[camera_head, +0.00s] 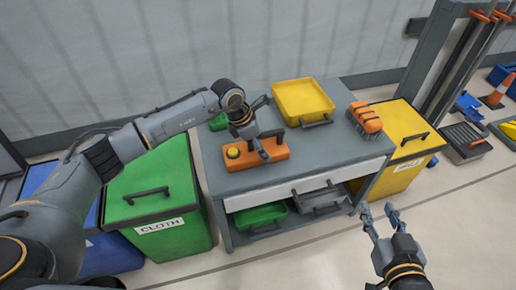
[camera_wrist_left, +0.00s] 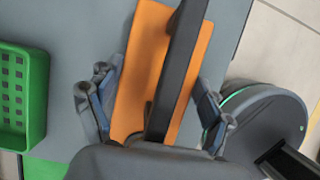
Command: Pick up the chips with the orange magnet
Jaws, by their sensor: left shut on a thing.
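The orange magnet (camera_head: 275,152) is a flat orange block with a dark handle and a yellow knob, on the grey workbench. My left gripper (camera_head: 266,130) is over it and shut on it. In the left wrist view, the fingers sit on both sides of the orange magnet (camera_wrist_left: 143,75), with its dark handle between them. My right gripper (camera_head: 378,212) is open and empty, in front of the bench's right side. I cannot make out any chips.
Green (camera_head: 262,215) and grey trays lie on the lower shelf.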

